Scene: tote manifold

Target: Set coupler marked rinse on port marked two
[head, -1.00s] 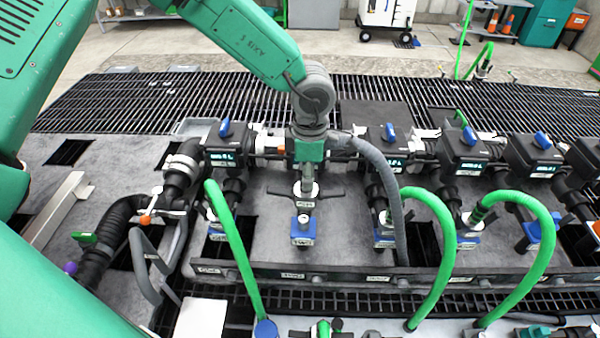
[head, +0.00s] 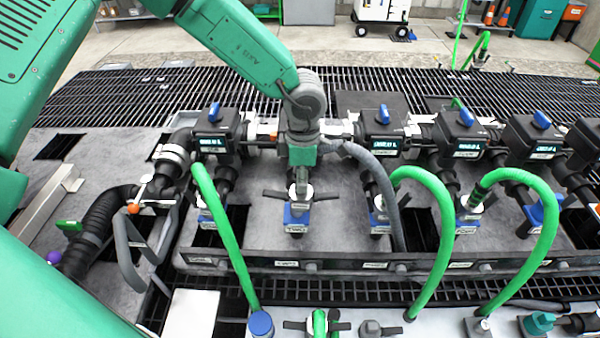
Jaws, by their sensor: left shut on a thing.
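My left gripper (head: 302,178) comes down from above and is shut on a coupler (head: 299,194) with a pale collar and black side handles. The label on the coupler is too small to read. The coupler is upright at the top of a blue port (head: 296,219), whose front label appears to read TWO. They look touching, but I cannot tell how fully the coupler is seated. My right gripper is not in view.
Green hoses (head: 226,235) arch up at neighbouring ports on both sides. A grey hose (head: 383,190) curves close to the right of my gripper. Black valve units with blue handles (head: 384,114) stand in a row behind. A front rail (head: 340,268) runs below the ports.

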